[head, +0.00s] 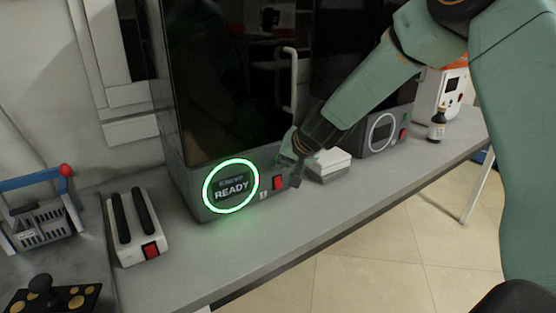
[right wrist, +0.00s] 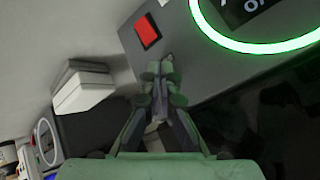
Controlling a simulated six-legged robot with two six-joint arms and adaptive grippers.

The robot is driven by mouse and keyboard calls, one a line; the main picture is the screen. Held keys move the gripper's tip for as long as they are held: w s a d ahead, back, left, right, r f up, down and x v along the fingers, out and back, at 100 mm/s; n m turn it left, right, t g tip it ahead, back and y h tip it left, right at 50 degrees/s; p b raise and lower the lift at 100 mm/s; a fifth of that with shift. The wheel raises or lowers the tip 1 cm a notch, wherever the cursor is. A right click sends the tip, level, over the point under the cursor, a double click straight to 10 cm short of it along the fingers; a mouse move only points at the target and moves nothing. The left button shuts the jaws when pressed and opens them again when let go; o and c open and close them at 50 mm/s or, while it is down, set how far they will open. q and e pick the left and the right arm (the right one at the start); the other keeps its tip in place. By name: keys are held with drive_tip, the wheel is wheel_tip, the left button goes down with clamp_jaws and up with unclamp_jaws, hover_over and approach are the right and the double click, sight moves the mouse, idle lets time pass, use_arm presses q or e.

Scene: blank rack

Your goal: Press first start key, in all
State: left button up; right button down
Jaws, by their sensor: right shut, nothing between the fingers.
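The first machine has a dark front and a grey lower panel with a green lit ring (head: 231,186) that reads READY. Its red key (head: 278,183) is on the panel just right of the ring. In the right wrist view the red key (right wrist: 147,31) is just beyond the fingertips, and part of the green ring (right wrist: 262,45) shows. My right gripper (head: 296,181) is shut and empty, close to the panel and right of the key, with a small gap seen. A second machine with an unlit ring (head: 382,132) and a red key (head: 403,134) stands further right. My left gripper is out of view.
A white box (head: 329,164) sits on the bench by my right gripper. A white device with two black bars and a red switch (head: 138,229) stands left. The bench front (head: 240,251) is clear.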

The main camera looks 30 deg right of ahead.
drive_tip(key=shift+w, duration=0.25)
drive_tip(key=shift+s, duration=0.1)
idle(0.4)
drive_tip(key=shift+s, duration=0.8)
drive_tip(key=shift+s+d+p, duration=0.15)
drive_tip(key=shift+s+p, duration=0.65)
drive_tip(key=shift+s, duration=0.45)
drive_tip(key=shift+s+d+p, duration=0.1)
drive_tip(key=shift+s+p, duration=0.65)
drive_tip(key=shift+s, duration=0.45)
